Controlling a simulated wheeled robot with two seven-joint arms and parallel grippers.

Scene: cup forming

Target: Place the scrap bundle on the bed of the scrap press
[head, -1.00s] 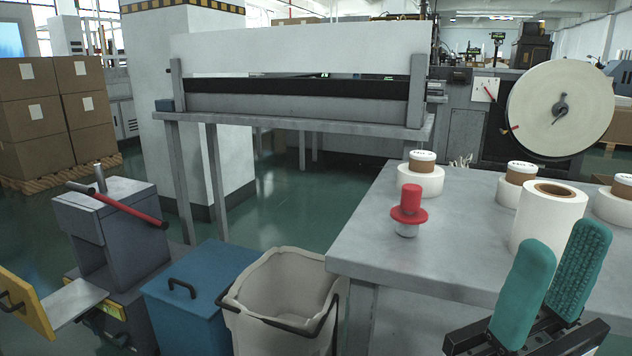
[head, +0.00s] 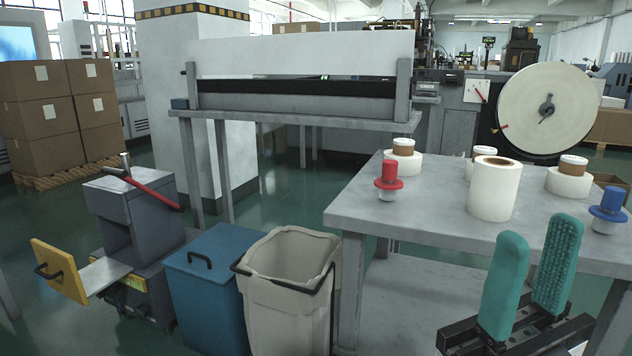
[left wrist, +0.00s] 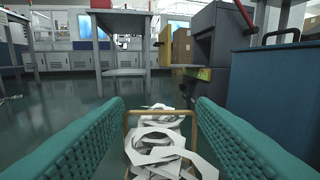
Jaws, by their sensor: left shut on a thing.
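The scrap press (head: 140,215) stands at the left in the head view, a grey machine with a red lever. Its flat metal bed (head: 104,274) sticks out toward a yellow plate with a black handle (head: 60,270); the bed looks bare. In the left wrist view the press (left wrist: 208,50) is ahead, right of centre. The scrap bundle (left wrist: 158,150), white paper offcuts with a tan band, is between the teal fingers of my left gripper (left wrist: 161,108), which is shut on it, apart from the press. My right gripper (head: 536,240) is open and empty at the lower right.
A blue lidded bin (head: 208,290) and a cream bin (head: 288,300) stand right of the press. A grey table (head: 440,215) holds paper rolls, a red-handled piece (head: 388,178) and a blue-handled one (head: 608,208). Cartons (head: 60,110) stand behind. Green floor shows between.

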